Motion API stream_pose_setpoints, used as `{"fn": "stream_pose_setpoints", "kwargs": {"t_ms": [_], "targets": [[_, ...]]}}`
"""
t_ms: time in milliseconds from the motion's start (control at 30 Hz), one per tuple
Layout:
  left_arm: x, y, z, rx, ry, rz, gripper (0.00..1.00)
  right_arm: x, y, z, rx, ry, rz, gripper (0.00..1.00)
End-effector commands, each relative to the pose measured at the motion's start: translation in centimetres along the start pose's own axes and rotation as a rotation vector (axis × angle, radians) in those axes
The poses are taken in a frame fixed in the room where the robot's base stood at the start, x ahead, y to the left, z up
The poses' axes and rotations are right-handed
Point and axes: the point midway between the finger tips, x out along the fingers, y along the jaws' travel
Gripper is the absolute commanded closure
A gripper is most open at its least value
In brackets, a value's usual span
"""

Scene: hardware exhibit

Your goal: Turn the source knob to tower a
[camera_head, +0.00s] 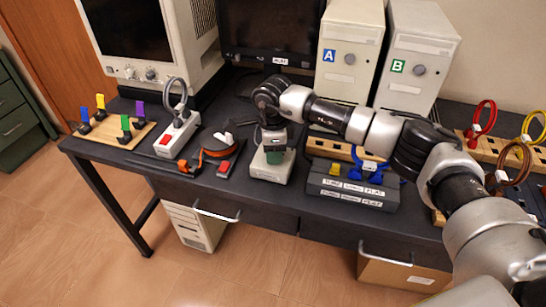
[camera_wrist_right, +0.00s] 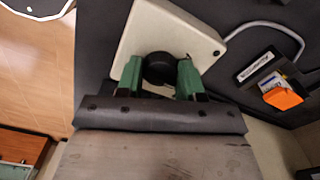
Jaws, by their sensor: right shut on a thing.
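The source knob (camera_wrist_right: 158,67) is a round black knob on a pale box (camera_wrist_right: 196,25) in the right wrist view. My right gripper (camera_wrist_right: 160,78) has its green fingers on either side of the knob and is shut on it. In the head view my right gripper (camera_head: 274,154) points down onto the pale switch box (camera_head: 268,173) on the desk and hides the knob. Tower A (camera_head: 346,60), with a blue A label, and tower B (camera_head: 412,72), with a green B label, stand behind. The knob's pointing direction cannot be told. My left gripper is not in view.
A power strip (camera_head: 176,136) and an orange-black coiled item (camera_head: 216,143) lie left of the box. A grey labelled block (camera_head: 352,190) stands close on its right. A dark monitor (camera_head: 270,30) is behind. My right arm spans the desk's right side.

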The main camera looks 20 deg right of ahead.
Motion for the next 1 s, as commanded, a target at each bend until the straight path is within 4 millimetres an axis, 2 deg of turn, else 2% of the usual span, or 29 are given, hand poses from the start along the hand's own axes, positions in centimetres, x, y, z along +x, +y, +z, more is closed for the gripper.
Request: {"fn": "stream_pose_setpoints", "kwargs": {"t_ms": [100, 500, 867, 1000], "targets": [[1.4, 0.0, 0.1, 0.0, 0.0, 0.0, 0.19, 0.3, -0.1, 0.0, -0.108, -0.001, -0.004, 0.86], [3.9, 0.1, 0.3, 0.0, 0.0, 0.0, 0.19, 0.1, -0.1, 0.0, -0.478, 0.0, -0.003, 0.86], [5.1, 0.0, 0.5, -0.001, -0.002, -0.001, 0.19, 0.0, -0.1, 0.0, -0.715, -0.001, -0.003, 0.86], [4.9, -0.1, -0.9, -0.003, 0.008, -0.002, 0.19, 0.0, -0.1, 0.0, -0.765, 0.0, -0.003, 0.86]]}}
